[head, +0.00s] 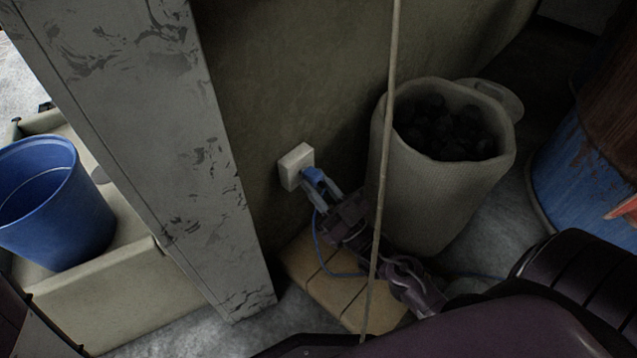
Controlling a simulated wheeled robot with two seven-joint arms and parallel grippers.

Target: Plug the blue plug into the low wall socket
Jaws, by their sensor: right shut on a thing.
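The white wall socket (296,166) sits low on the dark wall, right of the grey post. The blue plug (315,180) is right at the socket's face, at its lower right. I cannot tell whether its pins are in the socket. My right gripper (326,196) is shut on the blue plug, and its fingers partly hide it. A blue cord (318,240) hangs from the plug and loops down, then runs right along the floor. My left gripper is not in view.
A pale slatted wooden board (312,264) lies below the socket. A woven sack (425,190) of dark lumps stands close right of my gripper. A thin pole (388,120) crosses in front. A blue bucket (58,205) stands left, and a rusty blue barrel (580,175) right.

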